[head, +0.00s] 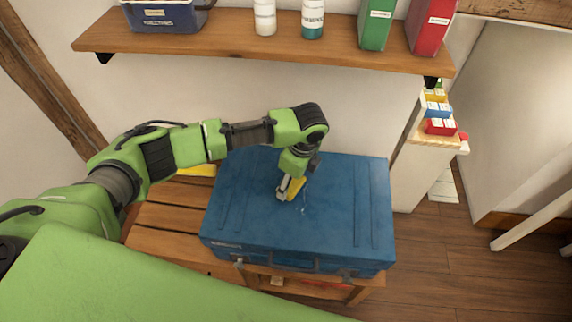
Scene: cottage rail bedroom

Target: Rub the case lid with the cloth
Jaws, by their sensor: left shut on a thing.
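A blue case (345,215) lies flat and closed on a slatted wooden bench, its lid facing up and its latches and handle towards me. My left gripper (289,190) points down over the middle of the lid, left of its centre. It is shut on a yellow cloth (297,188), which shows as a small patch at the fingers and seems to touch the lid. A few small pale marks (303,211) show on the lid just in front of the cloth. My right gripper is not in view.
The wooden bench (165,218) has bare slats left of the case, with a yellow item (197,170) at the back. A wall shelf (215,40) holds a blue bin, two bottles and green and red binders. A narrow stand (425,160) with colourful boxes is at right.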

